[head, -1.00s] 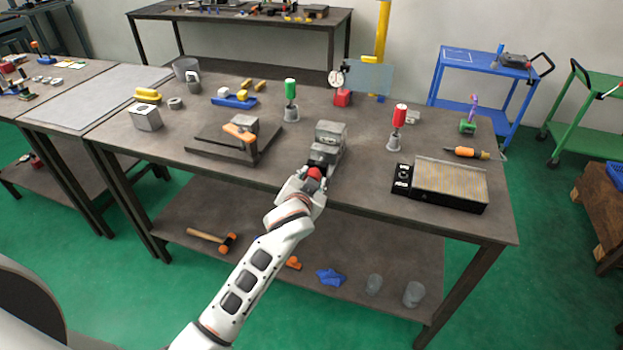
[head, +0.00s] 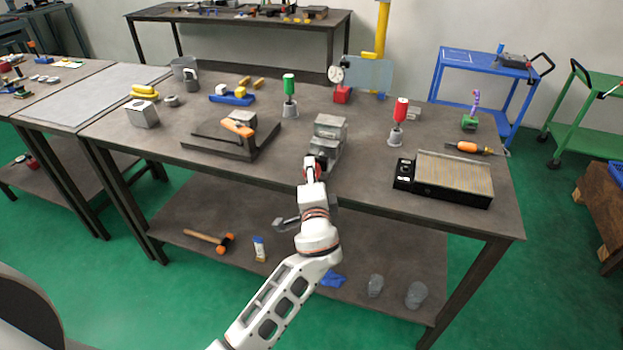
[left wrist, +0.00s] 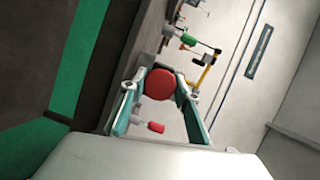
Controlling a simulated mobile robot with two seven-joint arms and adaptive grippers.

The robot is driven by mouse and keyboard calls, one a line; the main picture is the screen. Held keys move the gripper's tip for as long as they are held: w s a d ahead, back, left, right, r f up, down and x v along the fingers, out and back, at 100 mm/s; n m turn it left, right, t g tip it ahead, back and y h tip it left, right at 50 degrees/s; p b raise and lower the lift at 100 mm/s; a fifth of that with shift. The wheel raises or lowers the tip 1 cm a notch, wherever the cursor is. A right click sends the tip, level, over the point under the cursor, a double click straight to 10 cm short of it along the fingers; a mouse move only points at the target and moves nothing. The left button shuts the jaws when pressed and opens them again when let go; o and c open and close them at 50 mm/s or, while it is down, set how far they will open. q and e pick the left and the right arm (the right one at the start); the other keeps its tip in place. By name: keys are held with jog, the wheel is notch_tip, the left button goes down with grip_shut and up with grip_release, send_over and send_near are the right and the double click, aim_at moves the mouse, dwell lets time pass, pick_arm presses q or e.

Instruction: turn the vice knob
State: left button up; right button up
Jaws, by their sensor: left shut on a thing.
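The grey vice (head: 329,128) stands near the front edge of the bench, with its red knob (head: 309,172) facing me. My left gripper (head: 315,171) is at the knob, its fingers partly covering it in the head view. In the left wrist view the round red knob (left wrist: 160,83) sits between the two fingers of my left gripper (left wrist: 160,88), which is shut on it. The far side of the knob and its screw are hidden. My right gripper is not in view.
A dark plate with an orange-handled tool (head: 238,127) lies left of the vice. A black box with a ribbed top (head: 445,178) is to the right. Green (head: 289,85) and red (head: 400,110) handled tools stand behind. A lower shelf (head: 185,222) holds a hammer.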

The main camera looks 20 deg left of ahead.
pick_arm(q)
jog(key=m+b, duration=0.1)
jog(key=m, duration=0.1)
jog(key=m+t+b, duration=0.1)
jog(key=m, duration=0.1)
jog(key=shift+a+f+y+b, duration=0.1)
jog(key=shift+f+y+b, duration=0.25)
jog(key=shift+y, duration=0.05)
jog(key=shift+r+m+t+b, duration=0.1)
jog(key=shift+m+t+b, duration=0.45)
jog(key=shift+m, duration=0.25)
jog(key=shift+r+m, duration=0.1)
jog(key=shift+m, duration=0.4)
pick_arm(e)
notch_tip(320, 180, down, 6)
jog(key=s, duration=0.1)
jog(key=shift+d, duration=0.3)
pick_arm(q)
jog(key=shift+t, duration=0.25)
jog(key=o, duration=1.1)
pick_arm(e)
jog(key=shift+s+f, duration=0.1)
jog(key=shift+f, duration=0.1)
pick_arm(q)
jog(key=shift+v, duration=4)
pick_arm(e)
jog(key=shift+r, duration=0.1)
pick_arm(q)
jog(key=shift+r, duration=0.15)
